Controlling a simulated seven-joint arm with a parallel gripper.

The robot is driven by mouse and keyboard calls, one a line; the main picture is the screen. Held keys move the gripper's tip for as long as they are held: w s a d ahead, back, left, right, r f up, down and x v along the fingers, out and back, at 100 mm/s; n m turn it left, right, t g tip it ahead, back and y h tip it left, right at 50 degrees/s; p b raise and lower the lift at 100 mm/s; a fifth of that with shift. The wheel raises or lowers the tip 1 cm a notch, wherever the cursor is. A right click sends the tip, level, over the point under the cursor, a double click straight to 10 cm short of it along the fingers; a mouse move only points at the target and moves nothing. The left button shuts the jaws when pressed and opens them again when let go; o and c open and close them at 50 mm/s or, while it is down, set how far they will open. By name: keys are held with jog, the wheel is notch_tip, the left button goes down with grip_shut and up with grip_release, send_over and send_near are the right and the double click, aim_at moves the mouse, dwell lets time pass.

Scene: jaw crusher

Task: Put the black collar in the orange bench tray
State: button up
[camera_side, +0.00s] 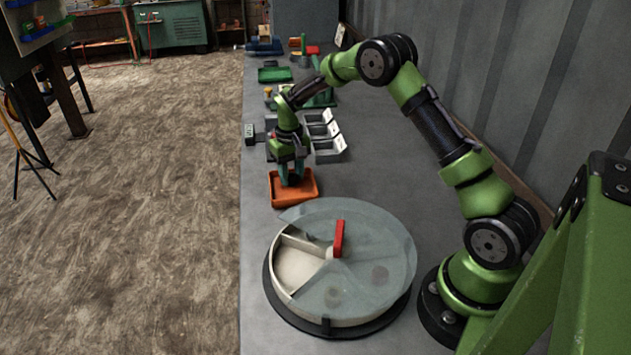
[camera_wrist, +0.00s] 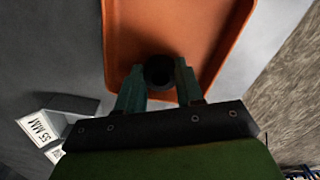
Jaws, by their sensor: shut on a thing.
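The orange bench tray (camera_side: 308,197) lies on the grey bench, and its orange floor fills the upper middle of the wrist view (camera_wrist: 200,30). My gripper (camera_side: 291,178) points down over the tray in the side view. In the wrist view my gripper (camera_wrist: 160,80) has its two teal fingers shut on the black collar (camera_wrist: 160,70), which shows as a dark round piece between the fingertips. The collar is inside the tray's outline. I cannot tell whether it touches the tray floor. In the side view a small dark shape between the fingers is probably the collar.
A round sectioned container (camera_side: 300,270) with a clear cover and red handle (camera_side: 339,238) stands in front of the tray. Grey labelled bins (camera_side: 328,155) stand just behind it. A green tray (camera_side: 274,75) lies farther back. The bench's left edge is close to the orange tray.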

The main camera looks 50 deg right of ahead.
jog(key=shift+f, duration=0.1)
jog(key=o, duration=1.1)
jog(key=shift+c, duration=0.2)
